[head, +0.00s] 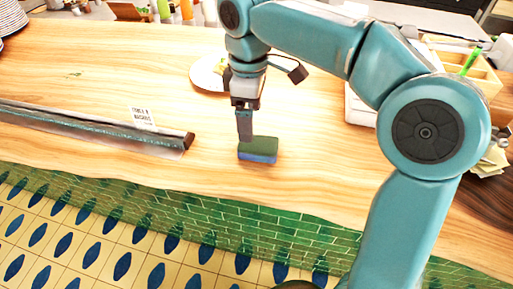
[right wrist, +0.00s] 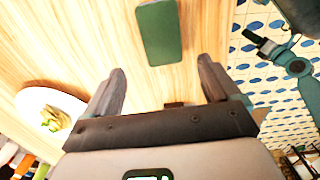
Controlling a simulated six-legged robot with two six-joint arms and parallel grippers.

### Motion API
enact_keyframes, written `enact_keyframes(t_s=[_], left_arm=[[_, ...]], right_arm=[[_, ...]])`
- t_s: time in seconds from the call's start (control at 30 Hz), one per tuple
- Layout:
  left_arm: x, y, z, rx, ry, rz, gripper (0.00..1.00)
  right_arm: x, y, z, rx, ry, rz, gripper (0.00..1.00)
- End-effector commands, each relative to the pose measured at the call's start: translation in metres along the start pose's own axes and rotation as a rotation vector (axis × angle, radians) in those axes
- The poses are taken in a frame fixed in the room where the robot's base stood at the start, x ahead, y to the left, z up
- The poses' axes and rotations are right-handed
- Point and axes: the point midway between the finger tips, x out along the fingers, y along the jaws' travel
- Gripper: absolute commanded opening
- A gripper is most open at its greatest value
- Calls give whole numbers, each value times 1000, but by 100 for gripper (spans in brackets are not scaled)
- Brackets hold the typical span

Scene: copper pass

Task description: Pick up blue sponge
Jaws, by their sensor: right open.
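The blue sponge (head: 258,156) lies flat on the wooden counter, near its front edge. Its top layer is dark green and its lower layer is blue. In the right wrist view the sponge (right wrist: 158,32) shows only its green face, ahead of the fingertips and roughly centred between them. My right gripper (head: 245,135) points down just above the sponge's left end in the head view. In the right wrist view its two fingers (right wrist: 160,72) are spread apart with nothing between them.
A dark metal rail (head: 95,124) lies to the left with a small white sign (head: 142,116) behind it. A white plate (head: 207,74) is behind my right gripper. A wooden box (head: 482,76) stands at the right. Bare counter surrounds the sponge.

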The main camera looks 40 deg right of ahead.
Motion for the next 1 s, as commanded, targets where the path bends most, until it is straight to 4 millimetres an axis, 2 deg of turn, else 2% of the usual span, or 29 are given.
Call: enact_keyframes(t_s=[0.1, 0.27, 0.53, 0.63, 0.83, 0.87, 1.0], left_arm=[[4, -1, 0, 0, 0, 0, 100], [4, -2, 0, -1, 0, 0, 100], [8, -3, 0, 0, 0, 0, 100], [8, -3, 0, 0, 0, 0, 100], [8, -3, 0, 0, 0, 0, 100], [8, -3, 0, 0, 0, 0, 100], [8, -3, 0, 0, 0, 0, 100]], right_arm=[[18, 0, 0, 0, 0, 0, 89], [28, 1, 0, 0, 0, 0, 89], [69, 4, 4, 0, -1, -2, 89], [76, 4, 3, -1, 0, -1, 89], [76, 4, 2, -1, 1, 0, 89], [76, 4, 2, -1, 1, 0, 86], [76, 4, 2, -1, 1, 0, 41]])
